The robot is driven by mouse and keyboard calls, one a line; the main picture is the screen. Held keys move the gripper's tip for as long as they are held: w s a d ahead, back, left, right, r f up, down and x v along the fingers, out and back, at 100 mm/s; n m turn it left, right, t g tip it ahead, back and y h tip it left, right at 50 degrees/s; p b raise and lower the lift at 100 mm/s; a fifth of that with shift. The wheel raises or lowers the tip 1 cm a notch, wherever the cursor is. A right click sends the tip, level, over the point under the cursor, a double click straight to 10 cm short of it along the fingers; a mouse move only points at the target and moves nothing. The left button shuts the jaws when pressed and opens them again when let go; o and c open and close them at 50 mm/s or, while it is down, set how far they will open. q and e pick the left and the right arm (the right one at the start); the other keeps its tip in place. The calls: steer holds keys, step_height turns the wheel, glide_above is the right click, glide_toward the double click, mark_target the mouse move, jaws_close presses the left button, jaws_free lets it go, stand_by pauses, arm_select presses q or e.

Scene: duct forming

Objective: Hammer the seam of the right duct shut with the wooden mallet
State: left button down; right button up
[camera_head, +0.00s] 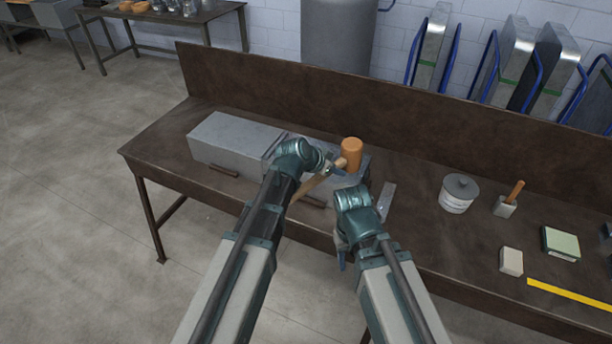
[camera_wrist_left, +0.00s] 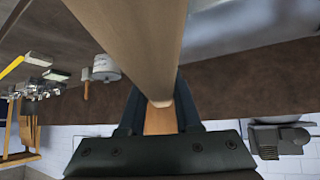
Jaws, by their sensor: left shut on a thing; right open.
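The wooden mallet's orange head (camera_head: 351,152) is over the far side of the right duct (camera_head: 350,183). Its pale handle (camera_head: 314,185) slants down to the left; the handle fills the middle of the left wrist view (camera_wrist_left: 135,45). My left gripper (camera_head: 331,168) is shut on the handle; its fingers (camera_wrist_left: 158,118) flank it in the wrist view. The right duct is a grey metal box on the bench, partly hidden by my arms; its seam cannot be made out. My right gripper (camera_head: 341,258) is open, low by the bench's front edge, mostly hidden by its arm.
The left duct (camera_head: 232,135) lies left of the right one on the brown bench (camera_head: 425,225). A flat metal piece (camera_head: 387,201), a lidded tub (camera_head: 457,195), a brush (camera_head: 508,201) and small blocks (camera_head: 511,261) lie to the right. A backboard (camera_head: 420,105) closes the rear.

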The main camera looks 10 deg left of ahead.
arm_select(q)
step_height(320, 180, down, 9)
steer(key=b, duration=0.9)
step_height(320, 180, up, 10)
steer(key=p, duration=0.9)
steer(key=shift+f, duration=0.4)
